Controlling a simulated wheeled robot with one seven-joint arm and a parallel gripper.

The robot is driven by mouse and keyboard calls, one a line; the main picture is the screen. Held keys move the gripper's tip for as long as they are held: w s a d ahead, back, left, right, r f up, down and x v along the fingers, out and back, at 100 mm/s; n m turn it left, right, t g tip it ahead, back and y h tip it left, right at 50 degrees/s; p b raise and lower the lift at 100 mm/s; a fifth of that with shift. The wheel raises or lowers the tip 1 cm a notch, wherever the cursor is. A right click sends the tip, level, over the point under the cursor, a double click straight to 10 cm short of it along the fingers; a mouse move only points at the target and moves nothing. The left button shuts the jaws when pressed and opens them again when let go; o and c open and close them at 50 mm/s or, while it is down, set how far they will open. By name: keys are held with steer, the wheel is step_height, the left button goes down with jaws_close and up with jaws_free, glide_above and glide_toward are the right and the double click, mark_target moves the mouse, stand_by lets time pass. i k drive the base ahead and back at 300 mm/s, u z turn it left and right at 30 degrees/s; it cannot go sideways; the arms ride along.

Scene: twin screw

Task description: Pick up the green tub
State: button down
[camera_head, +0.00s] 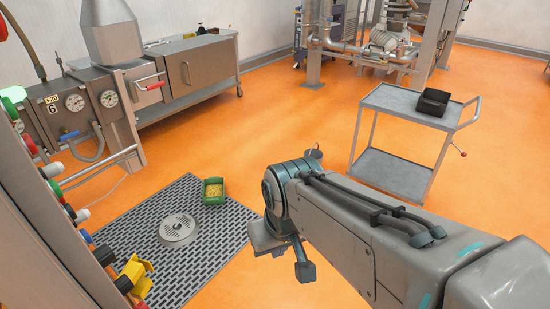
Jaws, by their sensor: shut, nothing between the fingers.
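The green tub (213,190) sits upright on the dark grated floor mat, near its upper right edge. It is a small open box with yellow contents inside. My arm reaches in from the lower right. My gripper (285,257) hangs at the arm's end, right of and below the tub in the picture and clearly apart from it. It is shut and holds nothing; the arm partly hides it.
The grated mat (205,250) has a round drain cover (179,229). A grey cart (398,172) carrying a black box (433,101) stands at right. Machinery with gauges lines the left. Orange floor around the tub is clear.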

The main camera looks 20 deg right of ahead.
mark_target(214, 188)
steer(key=z, duration=0.45)
steer(key=i, duration=0.85)
steer(key=z, duration=0.55)
steer(key=i, duration=1.5)
steer(key=u, duration=1)
steer(key=i, duration=0.8)
steer(key=u, duration=0.5)
